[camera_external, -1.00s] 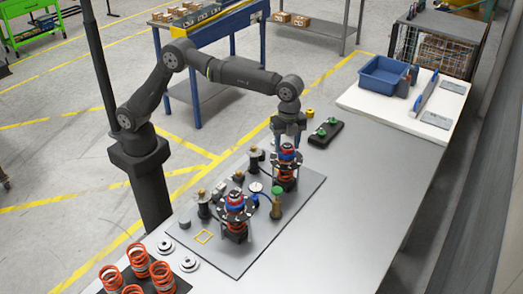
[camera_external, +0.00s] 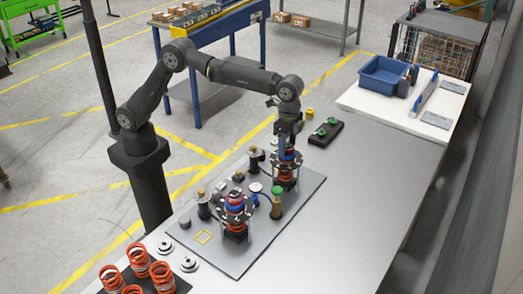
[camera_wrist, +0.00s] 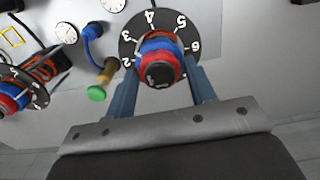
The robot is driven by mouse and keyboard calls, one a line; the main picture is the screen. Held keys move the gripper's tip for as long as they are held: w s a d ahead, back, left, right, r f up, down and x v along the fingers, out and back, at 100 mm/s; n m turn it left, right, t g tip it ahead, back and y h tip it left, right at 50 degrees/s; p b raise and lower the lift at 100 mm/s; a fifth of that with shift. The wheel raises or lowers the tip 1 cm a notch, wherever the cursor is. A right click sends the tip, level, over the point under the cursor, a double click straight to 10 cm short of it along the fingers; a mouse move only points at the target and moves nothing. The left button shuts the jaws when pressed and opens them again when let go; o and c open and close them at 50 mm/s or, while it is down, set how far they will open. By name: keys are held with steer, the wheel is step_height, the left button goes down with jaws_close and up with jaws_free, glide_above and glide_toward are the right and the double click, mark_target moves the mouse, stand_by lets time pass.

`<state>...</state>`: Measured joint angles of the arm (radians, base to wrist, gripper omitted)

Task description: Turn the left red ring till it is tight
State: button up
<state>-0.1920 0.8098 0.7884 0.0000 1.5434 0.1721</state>
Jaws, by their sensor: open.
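Two round units stand on the grey plate, each with a red and blue ring stack on a black numbered dial. In the external view, my gripper (camera_external: 285,147) is at the rear unit (camera_external: 287,172), pointing down. In the wrist view, my gripper (camera_wrist: 161,72) is open, its blue fingers on either side of that unit's red ring (camera_wrist: 176,66) and black cap. I cannot tell whether the fingers touch the ring. The other unit's red ring (camera_external: 235,197) is nearer the camera in the external view. It shows at the left edge of the wrist view (camera_wrist: 8,104).
A green-topped post (camera_external: 276,202) and gauges stand between and beside the units. Orange springs (camera_external: 138,257) stand at the front left. A black block with green parts (camera_external: 326,132) lies behind the rear unit. The bench to the right is clear.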

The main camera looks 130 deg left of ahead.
steer(key=n, duration=0.4)
steer(key=shift+n, duration=0.4)
steer(key=c, duration=0.7)
steer(key=m, duration=0.4)
steer(key=shift+m, duration=0.4)
steer(key=m, duration=0.8)
steer(key=shift+m, duration=2.2)
steer(key=o, duration=0.7)
